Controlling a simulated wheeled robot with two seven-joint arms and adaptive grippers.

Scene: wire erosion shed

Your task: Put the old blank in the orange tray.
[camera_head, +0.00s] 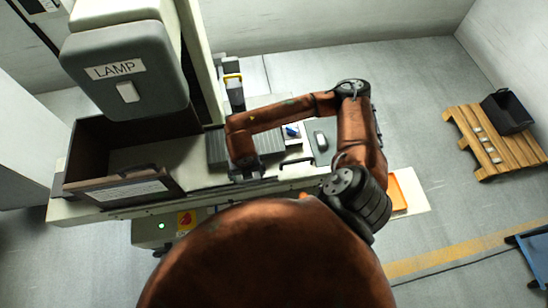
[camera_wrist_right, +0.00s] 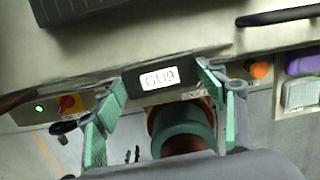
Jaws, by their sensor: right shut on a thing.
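A dark block with a white label that seems to read "GU9" (camera_wrist_right: 137,86) is between the teal fingers of my right gripper (camera_wrist_right: 165,88) in the right wrist view. I take it for the old blank. The gripper is shut on it, at the front edge of the machine bench. In the head view my right gripper (camera_head: 246,176) is small and dark below the end of the arm, and the block cannot be made out. The orange tray (camera_head: 398,195) lies to the right, partly hidden behind my right arm. My left gripper is not in view.
A dark open-topped tank (camera_head: 95,150) stands left on the bench (camera_head: 120,210), under the lamp housing (camera_head: 130,75). A ribbed dark block (camera_head: 213,148) is by the gripper. A red knob (camera_wrist_right: 68,103) and orange button (camera_wrist_right: 258,70) are on the front. A pallet (camera_head: 465,140) stands right.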

